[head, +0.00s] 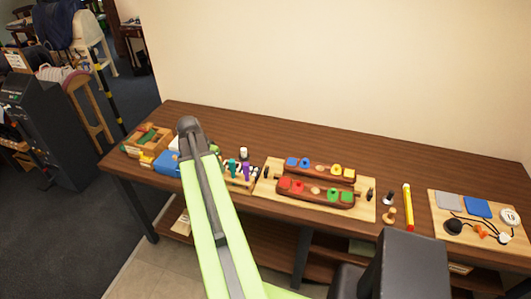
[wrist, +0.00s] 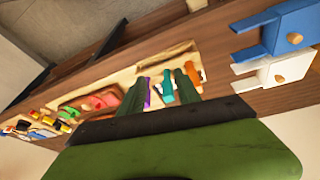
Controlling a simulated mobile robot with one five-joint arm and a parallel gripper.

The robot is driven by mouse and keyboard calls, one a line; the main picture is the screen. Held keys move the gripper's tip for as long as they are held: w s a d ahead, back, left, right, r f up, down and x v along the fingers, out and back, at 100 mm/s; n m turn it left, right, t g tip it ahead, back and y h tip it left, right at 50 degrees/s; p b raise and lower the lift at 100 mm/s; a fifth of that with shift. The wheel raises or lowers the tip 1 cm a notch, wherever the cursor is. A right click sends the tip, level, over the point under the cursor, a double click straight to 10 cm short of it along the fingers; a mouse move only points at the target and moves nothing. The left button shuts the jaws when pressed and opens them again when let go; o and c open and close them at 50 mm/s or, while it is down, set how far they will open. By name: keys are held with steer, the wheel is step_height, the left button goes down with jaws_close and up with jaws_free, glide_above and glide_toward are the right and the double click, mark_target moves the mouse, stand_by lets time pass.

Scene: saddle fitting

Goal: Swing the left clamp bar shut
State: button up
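My gripper (wrist: 161,80) shows in the wrist view with its two dark green fingers apart and nothing held between them. Beyond the fingertips, a purple piece (wrist: 147,96) and a teal piece (wrist: 168,86) stand in a light wooden tray. They also show in the head view, purple (head: 246,170) and teal (head: 233,166), right of my arm. A blue forked block (wrist: 290,27) and a white forked block (wrist: 273,72), each with a wooden peg, lie right of the fingers in the wrist view. I cannot tell which piece is the left clamp bar. My arm hides the gripper in the head view.
A board (head: 364,212) carries two dark wooden bars with coloured pieces. A yellow-red stick (head: 408,207) and a second board (head: 438,199) with cloth squares lie to the right. A wooden box (head: 147,138) stands at the left end. The table's back strip is clear.

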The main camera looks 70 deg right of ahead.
steer(key=s+d+r+m+g+p, duration=0.15)
steer(key=s+d+r+m, duration=0.35)
steer(key=s+d, duration=0.55)
steer(key=b, duration=1.6)
glide_toward(266, 171)
steer(key=shift+h, duration=0.3)
steer(key=x, duration=0.8)
steer(key=shift+a+f, duration=0.25)
steer(key=shift+f, duration=0.2)
steer(key=shift+t, duration=0.25)
steer(key=shift+r+p, duration=0.1)
steer(key=shift+p, duration=0.2)
jaws_close()
steer(key=shift+d, duration=0.15)
